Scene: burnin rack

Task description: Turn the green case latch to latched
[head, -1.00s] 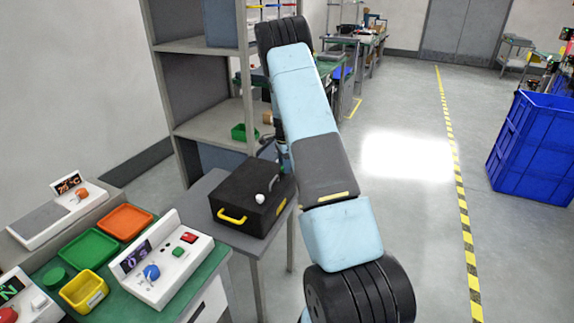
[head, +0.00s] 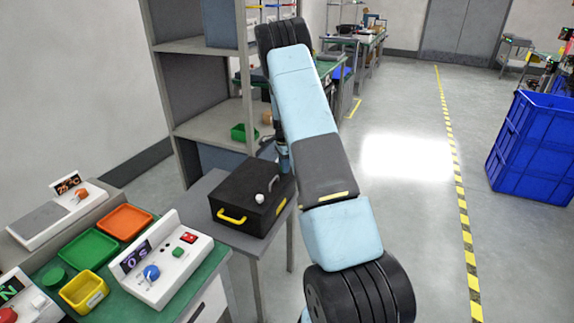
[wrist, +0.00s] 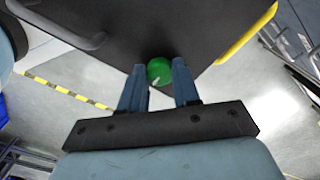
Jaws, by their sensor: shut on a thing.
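The black case (head: 240,203) stands on a small grey table, with a yellow handle (head: 231,217) on its front and a white knob on its lid. In the wrist view the dark case surface (wrist: 150,30) fills the top. The round green latch (wrist: 159,70), with a small pale mark at its lower edge, sits on the edge of that surface. My gripper (wrist: 158,78) is shut on the green latch, one blue finger on each side. In the head view my arm hides the latch and most of the gripper.
A grey shelf rack (head: 195,90) stands behind the case. At the lower left a bench holds a control box (head: 165,260), a green tray (head: 90,249) and an orange tray (head: 125,221). A blue crate (head: 530,150) stands far right. The floor between is open.

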